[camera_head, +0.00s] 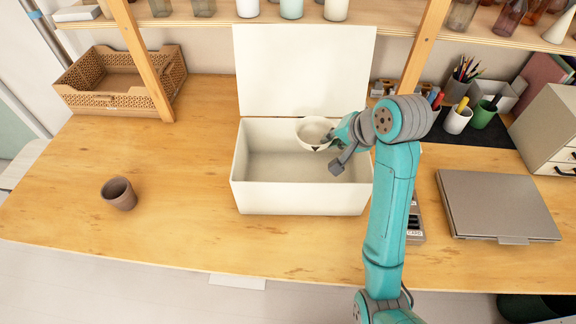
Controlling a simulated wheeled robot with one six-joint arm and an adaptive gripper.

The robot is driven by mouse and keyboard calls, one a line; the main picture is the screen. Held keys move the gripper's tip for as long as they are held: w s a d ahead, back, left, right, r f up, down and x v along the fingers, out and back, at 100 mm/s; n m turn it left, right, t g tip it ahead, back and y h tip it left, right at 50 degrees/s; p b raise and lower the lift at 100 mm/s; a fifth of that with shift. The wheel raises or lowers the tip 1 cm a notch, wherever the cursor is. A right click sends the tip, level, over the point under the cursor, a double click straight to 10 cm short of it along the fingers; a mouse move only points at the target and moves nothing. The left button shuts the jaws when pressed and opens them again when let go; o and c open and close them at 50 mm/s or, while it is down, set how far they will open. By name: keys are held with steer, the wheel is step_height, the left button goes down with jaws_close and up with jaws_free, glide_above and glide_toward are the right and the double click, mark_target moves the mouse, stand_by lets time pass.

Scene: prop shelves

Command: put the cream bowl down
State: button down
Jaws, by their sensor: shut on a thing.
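The cream bowl (313,131) is at the back right of an open white box (298,202), over its inside. It looks upright or slightly tilted, and I cannot tell whether it touches the box. My gripper (334,140) is shut on the bowl's right side. The gripper and arm hide part of the bowl and the box's right end. The box's lid (304,70) stands raised at the back.
A brown cup (119,194) stands at the left on the wooden table (170,238). A woven basket (112,102) is at the back left. A closed laptop (497,204), pen cups (457,120) and a drawer unit (548,128) are at the right. Shelf posts (148,70) rise behind.

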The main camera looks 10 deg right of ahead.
mark_target(314, 143)
steer(key=shift+w+a, duration=0.2)
steer(key=shift+a, duration=0.45)
steer(key=shift+w+a, duration=0.15)
steer(key=shift+a, duration=0.45)
steer(key=shift+a+f+m, duration=0.15)
steer(key=shift+a+m, duration=0.1)
steer(key=shift+m, duration=0.05)
step_height(314, 143, down, 10)
steer(key=shift+r, duration=0.15)
steer(key=shift+f, duration=0.4)
steer(key=shift+f, duration=0.2)
steer(key=c, duration=1.2)
jaws_free()
steer(key=shift+f, duration=0.1)
